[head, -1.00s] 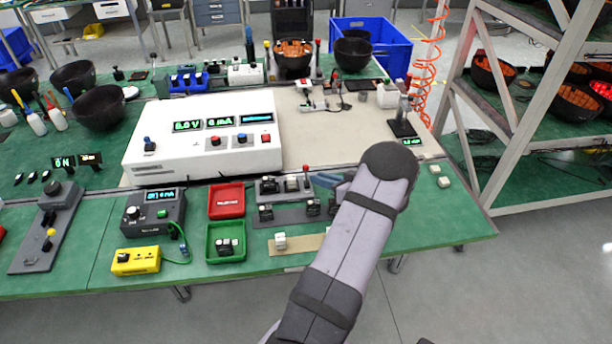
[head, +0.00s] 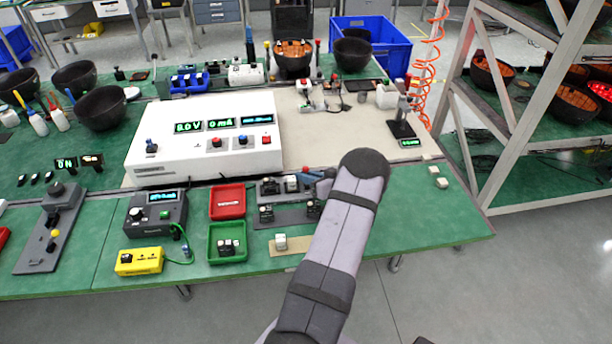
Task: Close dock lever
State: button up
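The dock lever, with a red tip (head: 306,169), is at the dock's right end. It is small and partly covered, so its exact angle is unclear. My gripper (head: 313,175) reaches in from the right, with a blue part showing right at the lever. Most of my gripper is hidden behind my arm, so I cannot tell whether it touches the lever or how far its fingers are apart.
A red tray (head: 227,187) and a green tray (head: 211,250) with dark modules lie left of the dock. A white power supply (head: 165,161) stands behind. A tan strip (head: 300,245) with a white block (head: 281,242) lies in front. The bench's right end is mostly clear.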

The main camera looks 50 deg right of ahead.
grip_shut()
jog(key=shift+s+a+f+t+b, duration=0.1)
jog(key=shift+f+t+b, duration=0.15)
jog(key=shift+b, duration=0.65)
jog(key=shift+r+n+t+h+b, duration=0.25)
jog(key=shift+n+t+h+b, duration=0.05)
jog(key=shift+t+h+b, duration=0.1)
jog(key=shift+r, duration=0.1)
grip_release()
jog(key=shift+s, duration=0.1)
jog(key=shift+b+v, duration=0.85)
jog(key=shift+v, duration=2.85)
jog(key=shift+o, duration=0.6)
